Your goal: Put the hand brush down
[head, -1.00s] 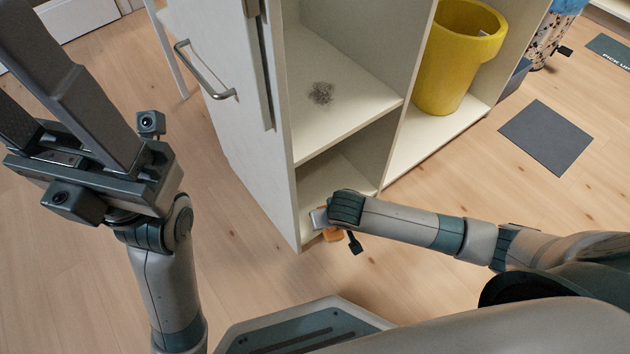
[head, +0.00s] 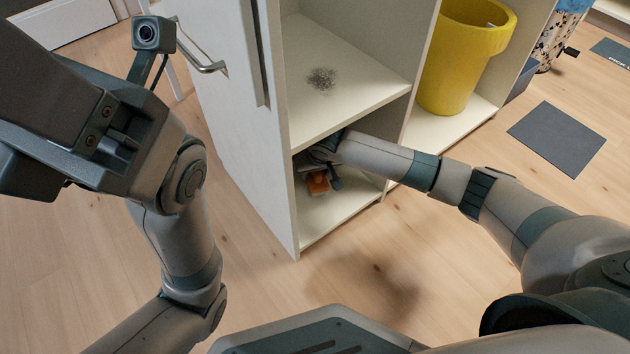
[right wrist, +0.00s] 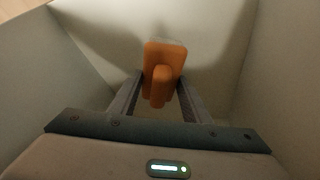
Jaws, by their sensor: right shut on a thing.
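The hand brush (head: 318,182) shows as a small orange shape inside the lower compartment of the white cabinet. In the right wrist view the orange brush (right wrist: 164,62) sits between the two fingers of my right gripper (right wrist: 160,95), which is shut on it. In the head view my right gripper (head: 322,160) is inside the lower compartment, partly hidden under the shelf above. I cannot tell whether the brush touches the compartment floor (head: 345,212). My left gripper (head: 60,125) is large at the left of the head view, with its fingertips out of the frame.
A middle shelf (head: 355,75) with a patch of dark dust (head: 321,78) is just above my right gripper. The cabinet's side wall (head: 235,130) is to the left. A yellow bin (head: 462,60) stands in the right-hand compartment. A dark mat (head: 556,138) lies on the floor.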

